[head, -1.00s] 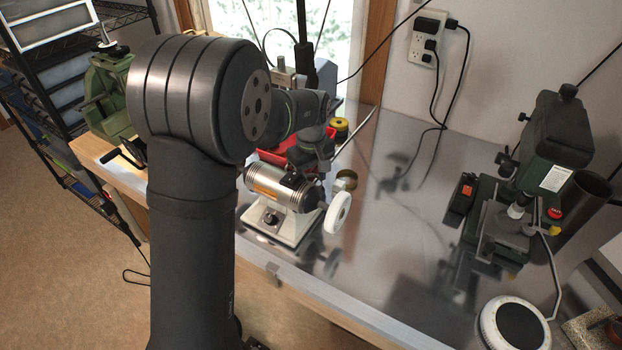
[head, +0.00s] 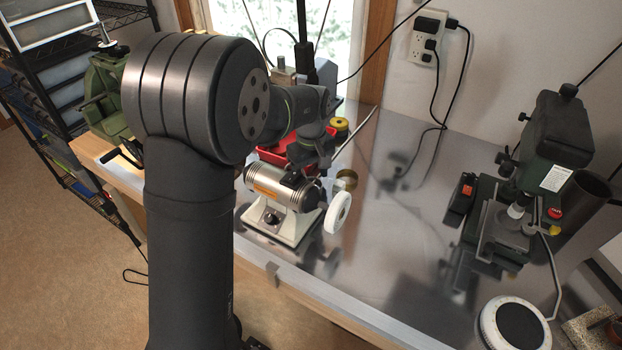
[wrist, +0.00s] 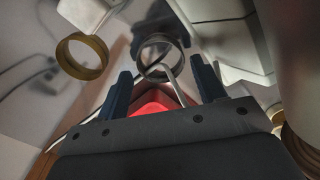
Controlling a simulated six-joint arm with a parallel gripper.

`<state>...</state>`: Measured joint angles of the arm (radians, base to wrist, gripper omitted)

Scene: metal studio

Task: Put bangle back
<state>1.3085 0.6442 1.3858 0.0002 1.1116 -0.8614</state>
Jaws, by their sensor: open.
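My gripper (wrist: 161,75) is open, with its two dark blue fingers spread wide in the wrist view. A grey ring-shaped band (wrist: 140,56), which looks like a bangle, shows beyond and between the fingertips, with no visible contact. A brass-coloured ring (wrist: 82,70) lies to its left, outside the fingers. I cannot tell which ring the task means, or whether the grey one is a reflection. In the head view a brass ring (head: 352,181) is on the metal bench behind the polisher's white wheel. My gripper is largely hidden there.
The polishing motor (head: 282,187) with its white wheel (head: 338,212) stands close in front of my wrist. A red tray (head: 270,156) is behind it. A small drill press (head: 555,150) stands at the right. The metal bench (head: 400,215) between them is mostly clear.

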